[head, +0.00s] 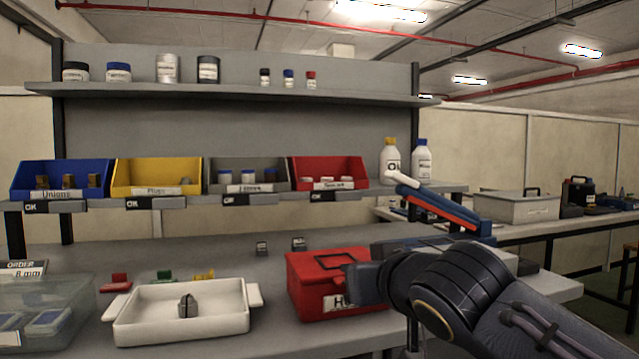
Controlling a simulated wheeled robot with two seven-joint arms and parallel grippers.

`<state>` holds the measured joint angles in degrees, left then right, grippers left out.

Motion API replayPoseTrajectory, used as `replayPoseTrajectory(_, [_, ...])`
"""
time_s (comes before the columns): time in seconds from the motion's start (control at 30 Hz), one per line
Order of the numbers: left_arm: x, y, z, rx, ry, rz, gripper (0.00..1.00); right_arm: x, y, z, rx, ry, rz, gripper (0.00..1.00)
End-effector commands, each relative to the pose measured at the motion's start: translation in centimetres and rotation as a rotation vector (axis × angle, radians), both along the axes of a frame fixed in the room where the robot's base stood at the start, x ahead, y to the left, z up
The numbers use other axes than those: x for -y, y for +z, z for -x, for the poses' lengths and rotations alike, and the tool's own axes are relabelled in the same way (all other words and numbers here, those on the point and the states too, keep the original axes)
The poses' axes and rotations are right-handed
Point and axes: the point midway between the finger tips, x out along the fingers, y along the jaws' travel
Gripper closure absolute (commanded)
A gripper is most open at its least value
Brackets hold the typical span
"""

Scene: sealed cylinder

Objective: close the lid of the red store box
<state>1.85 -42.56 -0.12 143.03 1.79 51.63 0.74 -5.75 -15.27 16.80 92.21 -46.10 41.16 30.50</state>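The red store box (308,292) stands on the bench right of centre, with a partly covered white label on its front. Its red lid (312,262), with a dark rectangular handle outline on top, appears to lie down over the box. I cannot tell whether it is fully seated. My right gripper (366,284) comes in from the right and is at the box's front right side, hiding part of it and of the label. Its fingertips are not clear, and I cannot tell whether it touches the box. My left gripper is not in view.
A white tray (125,322) holding a small grey part (187,305) stands left of the box. A clear bin (45,300) is at the far left. Coloured bins (158,172) line the rack behind. A blue, red and white angled device (440,208) rises behind my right arm.

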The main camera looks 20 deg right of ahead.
Motion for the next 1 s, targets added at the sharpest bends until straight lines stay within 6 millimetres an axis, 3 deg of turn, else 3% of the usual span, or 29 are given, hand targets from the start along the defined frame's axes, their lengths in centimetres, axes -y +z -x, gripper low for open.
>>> replayPoseTrajectory(0.03, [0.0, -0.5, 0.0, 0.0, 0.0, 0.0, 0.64, 0.0, -1.1, 0.0, -0.014, -0.002, 0.0, 1.0])
replayPoseTrajectory(0.2, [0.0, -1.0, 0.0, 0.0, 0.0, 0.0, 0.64, 0.0, -1.9, 0.0, -0.026, -0.004, 0.001, 1.0])
replayPoseTrajectory(0.73, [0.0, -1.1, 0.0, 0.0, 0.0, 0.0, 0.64, 0.1, -2.4, -0.2, -0.033, -0.006, -0.003, 1.0])
replayPoseTrajectory(0.87, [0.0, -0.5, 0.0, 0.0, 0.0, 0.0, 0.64, 0.2, -1.6, -0.2, -0.029, -0.007, -0.003, 1.0])
replayPoseTrajectory(1.0, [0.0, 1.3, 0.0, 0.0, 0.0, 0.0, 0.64, 0.6, 1.0, -0.4, -0.014, -0.005, -0.004, 1.0])
